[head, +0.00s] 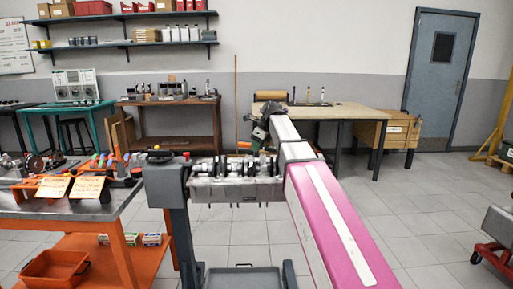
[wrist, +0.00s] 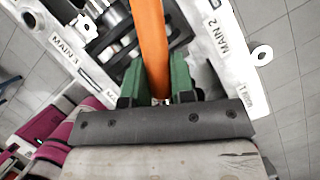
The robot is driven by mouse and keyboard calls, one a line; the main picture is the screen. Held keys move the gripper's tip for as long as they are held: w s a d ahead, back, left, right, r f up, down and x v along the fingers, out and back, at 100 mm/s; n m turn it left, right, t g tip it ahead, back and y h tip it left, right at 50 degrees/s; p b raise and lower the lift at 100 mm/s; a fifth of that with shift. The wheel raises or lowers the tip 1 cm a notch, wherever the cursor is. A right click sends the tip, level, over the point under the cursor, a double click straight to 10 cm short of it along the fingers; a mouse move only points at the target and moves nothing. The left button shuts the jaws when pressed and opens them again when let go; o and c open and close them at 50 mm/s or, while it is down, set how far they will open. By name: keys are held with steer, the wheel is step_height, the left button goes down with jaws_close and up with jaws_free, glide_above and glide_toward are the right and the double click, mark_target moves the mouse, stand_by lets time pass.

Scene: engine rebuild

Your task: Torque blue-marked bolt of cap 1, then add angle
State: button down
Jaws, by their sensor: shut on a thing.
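My gripper (wrist: 158,90) has green fingers shut on an orange bar-like handle (wrist: 150,40), which runs up out of the wrist view; which tool it belongs to cannot be told. My gripper (head: 262,130) is small there, beyond the block's right part. No blue-marked bolt or cap 1 can be made out.
An orange-framed bench (head: 130,205) with paper tags and parts stands at left, an orange bin (head: 52,267) on its lower shelf. A wooden-top table (head: 350,112) stands behind my arm. A red-wheeled grey thing (head: 493,235) is at far right. Tiled floor is open at right.

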steer(key=shift+w+d+m+t+h, duration=0.2)
steer(key=shift+w+d+m, duration=0.3)
steer(key=shift+w, duration=0.2)
steer(key=shift+w+d+m+t+h, duration=0.1)
steer(key=shift+w+d+m+t, duration=0.1)
steer(key=shift+w+d+m, duration=0.35)
steer(key=shift+w+d+m+t+h, duration=0.1)
steer(key=shift+w+d+m+t, duration=0.2)
steer(key=shift+w+m, duration=0.45)
stand_by(6.0)
